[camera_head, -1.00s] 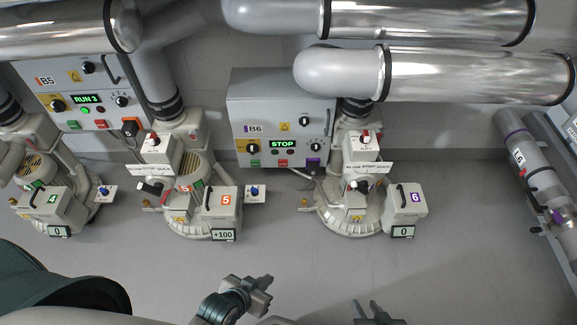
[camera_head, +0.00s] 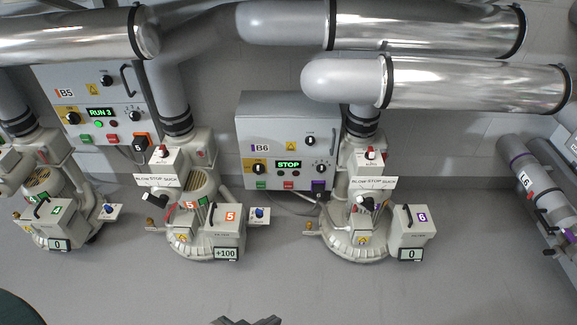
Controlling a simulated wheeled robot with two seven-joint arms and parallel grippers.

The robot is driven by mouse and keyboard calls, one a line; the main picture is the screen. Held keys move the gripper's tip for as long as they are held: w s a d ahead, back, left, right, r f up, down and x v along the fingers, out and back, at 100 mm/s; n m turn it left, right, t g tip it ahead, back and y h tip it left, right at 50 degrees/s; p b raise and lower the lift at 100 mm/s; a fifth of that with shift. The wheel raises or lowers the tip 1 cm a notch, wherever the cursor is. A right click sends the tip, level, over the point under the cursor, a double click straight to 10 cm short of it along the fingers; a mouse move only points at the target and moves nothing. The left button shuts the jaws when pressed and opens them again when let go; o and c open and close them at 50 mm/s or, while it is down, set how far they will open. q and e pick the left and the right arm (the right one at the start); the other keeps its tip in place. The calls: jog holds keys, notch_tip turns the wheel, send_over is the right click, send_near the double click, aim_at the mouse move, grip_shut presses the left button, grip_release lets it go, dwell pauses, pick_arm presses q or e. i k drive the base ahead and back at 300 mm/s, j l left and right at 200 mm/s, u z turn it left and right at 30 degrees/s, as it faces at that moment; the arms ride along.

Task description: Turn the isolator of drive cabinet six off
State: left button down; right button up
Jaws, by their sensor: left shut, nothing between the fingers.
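Drive cabinet B6 (camera_head: 285,112) is a grey box on the wall in the middle of the view. Its green display (camera_head: 288,164) reads STOP. My left gripper (camera_head: 245,321) shows only at the bottom edge, far below and in front of the cabinet. It is shut and empty, touching nothing visible. My right gripper is out of view.
Blower 6 (camera_head: 345,240) stands right of the cabinet, with blower 5 (camera_head: 180,240) to the left. Cabinet B5 (camera_head: 95,80) shows RUN 3. Large pipes (camera_head: 470,80) cross overhead. Pipe L6 (camera_head: 525,175) is at the right. The floor in front is clear.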

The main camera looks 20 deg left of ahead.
aim_at(258, 168)
jog(key=i+j+u, duration=0.25)
jog(key=i+j, duration=0.15)
jog(key=i+j+u, duration=0.3)
jog(key=i+j, duration=0.05)
jog(key=i, duration=0.05)
